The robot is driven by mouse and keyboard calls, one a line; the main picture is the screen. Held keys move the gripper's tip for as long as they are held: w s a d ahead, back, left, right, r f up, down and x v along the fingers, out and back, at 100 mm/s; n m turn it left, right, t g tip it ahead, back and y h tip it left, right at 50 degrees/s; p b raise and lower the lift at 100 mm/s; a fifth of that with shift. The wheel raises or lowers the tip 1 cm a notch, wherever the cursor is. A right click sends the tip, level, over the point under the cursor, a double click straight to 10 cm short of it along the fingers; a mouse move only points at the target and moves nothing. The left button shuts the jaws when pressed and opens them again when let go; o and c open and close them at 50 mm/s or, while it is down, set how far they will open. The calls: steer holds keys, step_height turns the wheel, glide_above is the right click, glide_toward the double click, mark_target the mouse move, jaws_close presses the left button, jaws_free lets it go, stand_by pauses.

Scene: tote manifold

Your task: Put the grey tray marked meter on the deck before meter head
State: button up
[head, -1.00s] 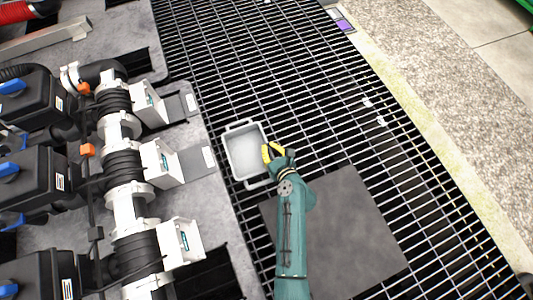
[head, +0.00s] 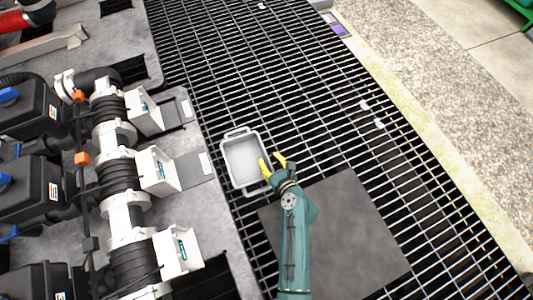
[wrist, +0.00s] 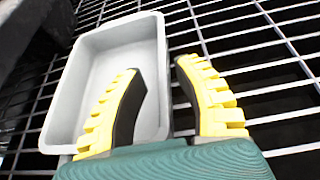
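A light grey, open, empty tray (head: 245,160) is over the black grating, beside the manifold. My gripper (head: 272,162) is at its right long side, fingers apart. In the wrist view the tray (wrist: 85,75) fills the left half. One yellow finger is over its inside and the other is outside its right wall, with the wall between them; my gripper (wrist: 158,68) is not visibly closed on it. No marking on the tray is readable. Several white heads with grey plates line the manifold, one of them a white head (head: 158,171) with a deck plate (head: 190,168) in front.
Another white head (head: 143,110) with a plate (head: 178,110) is farther up, and a third head (head: 178,252) is nearer. A dark square mat (head: 350,230) lies on the grating (head: 290,70) under my arm. Open grating lies right of the tray; a stone kerb runs beyond it.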

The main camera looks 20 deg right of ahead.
steer(key=p+v, duration=0.4)
steer(key=v, duration=0.5)
steer(key=w+a+r+n+t, duration=0.1)
steer(key=w+r+n, duration=0.2)
steer(key=r+n, duration=0.7)
steer(key=w+a+r+n+t, duration=0.1)
steer(key=w+r+n, duration=0.35)
steer(key=r, duration=0.85)
steer(key=w+r+n+t, duration=0.25)
steer(key=r+n, duration=0.55)
steer(key=r, duration=0.4)
steer(key=s+a+r+n+t+h, duration=0.1)
steer(key=s+r+n, duration=0.4)
steer(key=r, duration=0.6)
steer(key=s+a+r+n+t+h, duration=0.1)
steer(key=s+r+n, duration=0.4)
steer(key=r, duration=0.7)
steer(key=shift+s+a+r+n+t+h, duration=0.35)
steer(key=shift+n+t+h, duration=0.3)
steer(key=shift+t, duration=0.5)
steer(key=shift+d+f, duration=0.1)
steer(key=shift+d, duration=0.05)
step_height(320, 180, up, 49)
steer(key=p, duration=4.8)
steer(key=shift+f, duration=0.2)
